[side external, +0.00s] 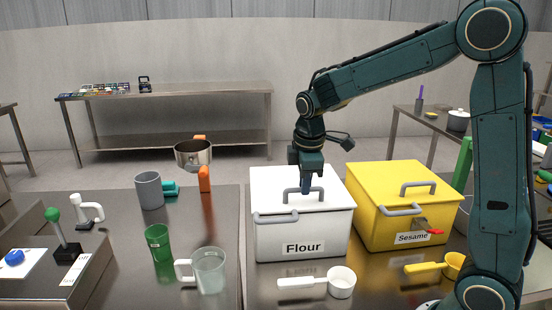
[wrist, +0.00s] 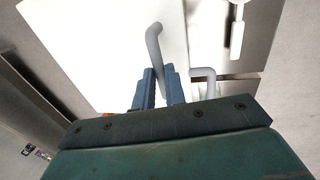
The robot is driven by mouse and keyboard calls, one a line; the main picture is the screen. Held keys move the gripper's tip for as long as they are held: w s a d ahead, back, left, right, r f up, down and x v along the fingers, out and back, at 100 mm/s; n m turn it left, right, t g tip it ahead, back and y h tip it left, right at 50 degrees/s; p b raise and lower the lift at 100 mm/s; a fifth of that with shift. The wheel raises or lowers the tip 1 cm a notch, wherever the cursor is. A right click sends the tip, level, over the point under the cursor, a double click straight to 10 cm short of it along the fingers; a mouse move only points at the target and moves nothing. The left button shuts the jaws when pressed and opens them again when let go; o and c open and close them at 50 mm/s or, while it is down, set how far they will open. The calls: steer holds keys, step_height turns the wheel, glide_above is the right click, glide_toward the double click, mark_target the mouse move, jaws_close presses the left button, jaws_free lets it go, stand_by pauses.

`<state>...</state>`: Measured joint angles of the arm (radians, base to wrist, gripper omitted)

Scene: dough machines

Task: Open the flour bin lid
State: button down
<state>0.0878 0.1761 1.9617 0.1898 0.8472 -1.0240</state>
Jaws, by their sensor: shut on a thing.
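The white flour bin (side external: 275,239) stands on the counter with a "Flour" label on its front. Its lid (side external: 268,180) lies flat on top and looks shut. A grey handle (side external: 318,194) is on the lid, and a second grey handle (side external: 275,217) is at the upper front edge. My gripper (side external: 305,187) points down over the lid, shut on the lid handle. In the wrist view the blue fingers (wrist: 160,90) close around the grey lid handle (wrist: 153,40), with the white lid (wrist: 100,50) behind it. The fingertips are partly hidden by the handle.
The yellow sesame bin (side external: 385,222) stands close on the right. A white scoop (side external: 340,282) lies in front, with a clear pitcher (side external: 209,271) and green cup (side external: 158,242) to the left. A pot (side external: 193,154) with an orange handle is behind left.

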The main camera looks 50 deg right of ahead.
steer(key=shift+w+d+r, duration=0.1)
steer(key=shift+w+r, duration=0.05)
steer(key=shift+r, duration=0.25)
steer(key=shift+w+d+r, duration=0.1)
steer(key=shift+r, duration=0.3)
steer(key=w+d+r+g+y, duration=0.2)
steer(key=w+d+r, duration=0.8)
steer(key=r, duration=0.3)
steer(key=shift+w+d+r, duration=0.25)
steer(key=shift+r, duration=0.05)
steer(key=shift+d, duration=0.1)
stand_by(0.7)
steer(key=c, duration=1.6)
jaws_free()
steer(key=shift+o, duration=0.7)
steer(key=shift+r, duration=0.15)
steer(key=shift+s+a, duration=0.2)
steer(key=shift+a, duration=0.15)
